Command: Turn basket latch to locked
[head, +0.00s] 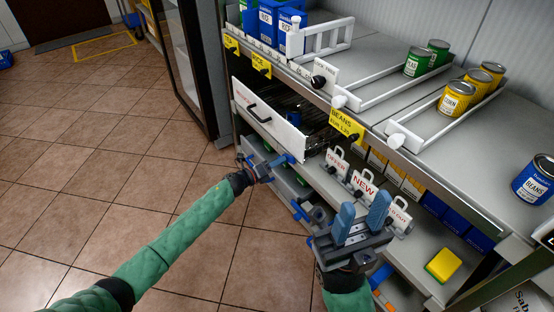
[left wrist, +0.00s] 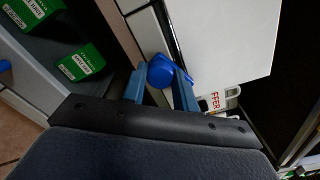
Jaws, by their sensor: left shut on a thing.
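The wire basket with a white front panel (head: 270,122) and a black handle (head: 259,113) sits in the shelf below the price labels. In the left wrist view, the white panel (left wrist: 225,35) is close in front of me. A blue round-ended latch (left wrist: 160,72) is at the panel's lower edge, between my left fingers. My left gripper (head: 279,163) is shut on this latch, and it also shows in the left wrist view (left wrist: 160,90). Whether the latch is locked cannot be told. My right gripper (head: 362,217) is open and empty, in front of the shelf signs.
Tins such as a corn tin (head: 455,98) and a beans tin (head: 534,179) stand on the upper shelf. A NEW sign (head: 363,184) stands between other signs on the lower shelf. A yellow sponge-like block (head: 443,265) lies at lower right. The tiled floor (head: 110,150) at left is clear.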

